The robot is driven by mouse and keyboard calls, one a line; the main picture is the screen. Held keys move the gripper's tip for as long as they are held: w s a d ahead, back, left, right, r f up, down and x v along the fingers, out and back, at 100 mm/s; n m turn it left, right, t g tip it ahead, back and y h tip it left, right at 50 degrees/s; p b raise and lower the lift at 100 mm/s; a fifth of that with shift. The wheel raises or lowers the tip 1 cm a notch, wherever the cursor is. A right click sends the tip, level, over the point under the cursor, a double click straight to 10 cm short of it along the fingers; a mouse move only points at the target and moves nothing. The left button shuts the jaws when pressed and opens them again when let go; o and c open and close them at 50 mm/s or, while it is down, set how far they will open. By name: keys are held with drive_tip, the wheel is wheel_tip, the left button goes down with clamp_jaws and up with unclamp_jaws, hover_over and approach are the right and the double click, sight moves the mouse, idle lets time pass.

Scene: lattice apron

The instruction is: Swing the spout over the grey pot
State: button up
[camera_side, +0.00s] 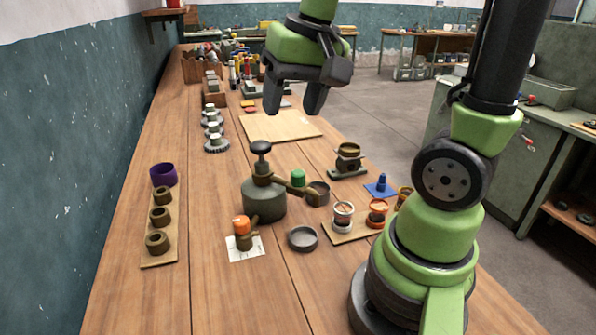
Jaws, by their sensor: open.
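A grey-green dispenser (264,201) with a dark round knob on top stands mid-bench. Its brownish spout (290,186) points right. The spout's tip shows at the left rim of a small dark grey-brown pot (318,196); I cannot tell whether it is over the opening or just beside it. A low, wide grey dish (303,240) sits in front, apart from the spout; I cannot tell for sure which of these two is the grey pot. My gripper (294,108) is open and empty, high above the bench, fingers pointing down, behind the dispenser in the picture.
A green cylinder (298,177) stands close behind the spout. An orange-topped piece (241,226) on a white card is in front of the dispenser. Two cups (343,217) on a board and a brass-topped device (348,158) are to the right. A bare board (280,126) lies behind.

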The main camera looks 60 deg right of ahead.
sight(298, 172)
drive_tip(key=w+d+f+m+g, duration=0.2)
drive_tip(key=w+d+f+g, duration=0.1)
drive_tip(key=d+f, duration=0.4)
wheel_tip(298, 172, down, 10)
drive_tip(key=shift+s+r, duration=0.15)
clamp_jaws()
